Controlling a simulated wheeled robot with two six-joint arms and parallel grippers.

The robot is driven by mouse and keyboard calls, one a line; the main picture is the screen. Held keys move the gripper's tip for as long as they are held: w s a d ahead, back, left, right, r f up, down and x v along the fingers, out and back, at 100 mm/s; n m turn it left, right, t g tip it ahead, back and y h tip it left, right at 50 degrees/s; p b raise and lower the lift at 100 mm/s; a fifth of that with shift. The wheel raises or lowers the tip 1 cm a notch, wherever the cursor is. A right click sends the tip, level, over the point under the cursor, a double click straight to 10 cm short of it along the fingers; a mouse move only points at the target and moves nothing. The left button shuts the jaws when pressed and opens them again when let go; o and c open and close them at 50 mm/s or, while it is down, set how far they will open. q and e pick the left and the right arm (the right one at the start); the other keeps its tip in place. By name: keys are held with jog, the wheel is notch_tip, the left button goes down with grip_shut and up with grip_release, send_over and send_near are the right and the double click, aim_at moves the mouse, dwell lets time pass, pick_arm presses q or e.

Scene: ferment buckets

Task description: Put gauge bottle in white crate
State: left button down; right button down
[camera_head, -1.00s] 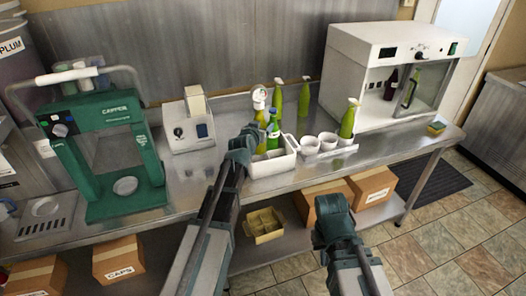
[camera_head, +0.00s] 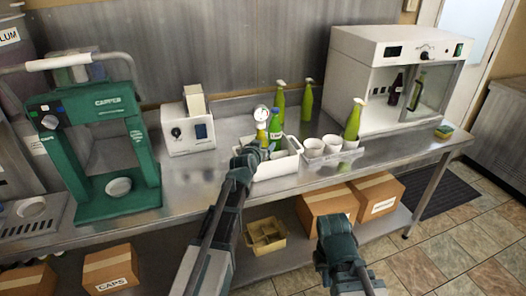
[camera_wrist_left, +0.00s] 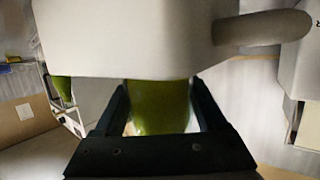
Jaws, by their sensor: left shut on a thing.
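The gauge bottle (camera_head: 261,131), yellow-green with a round white gauge on top, stands at the left part of the white crate (camera_head: 275,169) in the head view. My left gripper (camera_head: 249,152) is shut on it; its fingers flank green glass (camera_wrist_left: 160,107) in the left wrist view. The bottle's lower part is hidden, so I cannot tell whether it touches the crate floor. A green labelled bottle (camera_head: 275,129) stands in the crate just right of it. My right gripper (camera_head: 336,240) is low in front of the table, apart from the crate; its jaws are unclear.
White cups (camera_head: 313,148) stand right of the crate, with a green spray-type bottle (camera_head: 353,121) behind them. Two more green bottles stand at the back. The green capper (camera_head: 105,150) is at left, and a white cabinet (camera_head: 390,65) at right.

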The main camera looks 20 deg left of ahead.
pick_arm(q)
jog(key=shift+f, duration=0.1)
jog(key=shift+c, duration=2)
grip_release()
jog(key=shift+f, duration=0.1)
jog(key=o, duration=0.4)
jog(key=shift+r, duration=0.2)
